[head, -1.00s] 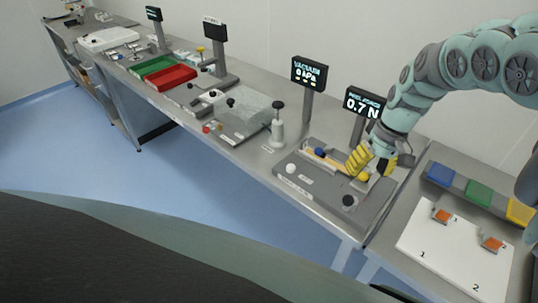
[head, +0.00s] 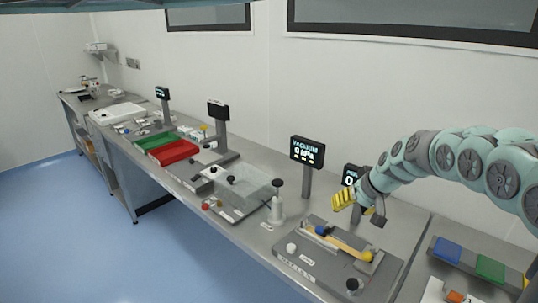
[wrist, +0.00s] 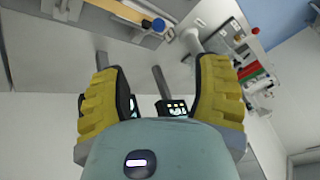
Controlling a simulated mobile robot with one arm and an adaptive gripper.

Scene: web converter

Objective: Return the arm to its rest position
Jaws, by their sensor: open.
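My gripper (head: 358,204) has yellow ridged finger pads. In the head view it is raised above the grey peel fixture (head: 320,268) at the right part of the bench, apart from it. In the wrist view both fingers of my gripper (wrist: 160,100) stand wide apart with nothing between them. The fixture carries a tan strip (head: 345,243) with a blue knob (head: 322,230) at one end. My arm comes in from the right edge of the head view and hides part of a small display (head: 350,176) behind the gripper.
A vacuum display (head: 307,152) on a post stands behind the fixture. A white-grey post with a black knob (head: 277,205) stands left of it. Red (head: 173,152) and green (head: 155,141) trays lie farther left. Blue (head: 447,250) and green (head: 490,268) bins sit at the right.

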